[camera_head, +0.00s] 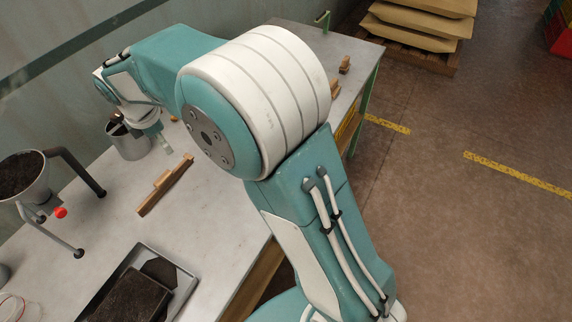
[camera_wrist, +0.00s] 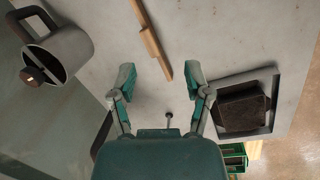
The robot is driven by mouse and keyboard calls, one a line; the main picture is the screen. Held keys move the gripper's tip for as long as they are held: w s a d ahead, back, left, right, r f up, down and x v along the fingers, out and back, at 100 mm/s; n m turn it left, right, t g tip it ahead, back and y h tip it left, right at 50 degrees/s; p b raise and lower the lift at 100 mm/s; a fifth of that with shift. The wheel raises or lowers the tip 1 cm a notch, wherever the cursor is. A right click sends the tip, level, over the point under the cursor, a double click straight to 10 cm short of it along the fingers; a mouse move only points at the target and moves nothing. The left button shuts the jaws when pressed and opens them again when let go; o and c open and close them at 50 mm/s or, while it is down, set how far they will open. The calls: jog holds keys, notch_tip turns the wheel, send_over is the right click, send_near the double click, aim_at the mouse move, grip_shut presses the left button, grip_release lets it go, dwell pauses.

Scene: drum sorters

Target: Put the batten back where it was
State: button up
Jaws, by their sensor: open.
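The batten (camera_head: 152,203) is a slim light-brown wooden strip with a shorter raised piece at its middle. It lies on the grey worktop, in front of the metal jug. In the wrist view the batten (camera_wrist: 142,16) lies at the top centre, beyond my fingertips. My gripper (camera_wrist: 160,75) is open, with its two teal fingers apart and nothing between them. The batten's near end is close to the gap between the fingertips in the picture, but I see no contact. In the head view my gripper (camera_head: 165,143) is partly hidden behind my wrist and hangs above the worktop.
A metal jug (camera_head: 131,148) stands left of my gripper; it also shows in the wrist view (camera_wrist: 68,48). A hopper of dark grains (camera_head: 22,178) stands on dark-footed legs at left. A tray (camera_head: 187,281) holds a dark block. Small wooden pieces (camera_head: 345,65) lie near the far right edge.

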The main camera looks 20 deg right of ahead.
jog(key=s+d+r+m+t, duration=0.2)
jog(key=s+d+r+m, duration=0.85)
jog(key=d, duration=0.35)
jog(key=s+d+m+t, duration=0.1)
jog(key=s+d+m, duration=0.2)
jog(key=s+m, duration=0.2)
jog(key=s+d+f+m, duration=0.1)
jog(key=s+d+m, duration=0.3)
jog(key=s, duration=0.6)
jog(key=shift+s+d+m+t+y, duration=0.15)
jog(key=shift+s+m+t+y, duration=0.2)
jog(key=shift+m, duration=0.5)
jog(key=shift+w, duration=0.1)
